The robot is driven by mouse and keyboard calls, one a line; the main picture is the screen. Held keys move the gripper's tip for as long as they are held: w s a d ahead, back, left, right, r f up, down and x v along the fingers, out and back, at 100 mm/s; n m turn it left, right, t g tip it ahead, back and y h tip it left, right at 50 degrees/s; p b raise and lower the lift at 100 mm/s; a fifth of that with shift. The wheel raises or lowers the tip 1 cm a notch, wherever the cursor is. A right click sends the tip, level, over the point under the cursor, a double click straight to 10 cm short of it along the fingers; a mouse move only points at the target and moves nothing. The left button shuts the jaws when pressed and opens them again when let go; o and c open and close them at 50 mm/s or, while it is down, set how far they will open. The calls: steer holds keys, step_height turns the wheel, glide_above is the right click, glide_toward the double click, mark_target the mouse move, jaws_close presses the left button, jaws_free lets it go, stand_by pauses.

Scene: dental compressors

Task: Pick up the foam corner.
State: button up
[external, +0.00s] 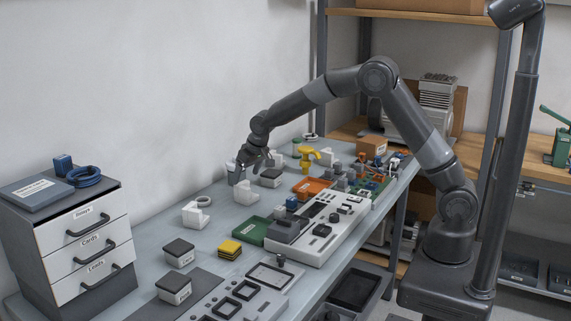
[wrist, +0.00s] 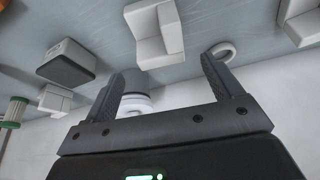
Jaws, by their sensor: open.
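Several white L-shaped foam corners are in view. One foam corner (external: 246,189) stands on the bench just in front of my gripper (external: 239,175). In the wrist view this same-looking corner (wrist: 172,32) lies just beyond the fingertips, with no contact visible. My gripper (wrist: 166,68) is open, with its two dark fingers apart and nothing held between them. A second corner (external: 194,215) stands nearer the drawers and shows at the wrist view's right edge (wrist: 303,24). Another white block (external: 276,159) stands behind, partly hidden by the arm.
A dark-topped box (wrist: 68,63) and a white ring (wrist: 224,51) flank the nearest corner. A grey and white cylinder (wrist: 134,99) is partly hidden by the left finger. A green tray (external: 252,231), an orange tray (external: 312,187) and a yellow valve (external: 308,156) crowd the bench.

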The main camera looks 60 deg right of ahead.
mark_target(241, 183)
steer(key=x, duration=0.8)
steer(key=shift+s, duration=0.1)
steer(key=shift+c, duration=0.6)
steer(key=c, duration=0.9)
steer(key=shift+r, duration=0.1)
steer(key=shift+c, duration=0.2)
step_height(241, 183, up, 4)
steer(key=shift+r, duration=0.15)
steer(key=s+d+r, duration=0.5)
steer(key=d+r, duration=0.1)
steer(key=d, duration=0.4)
steer(key=shift+d+r, duration=0.25)
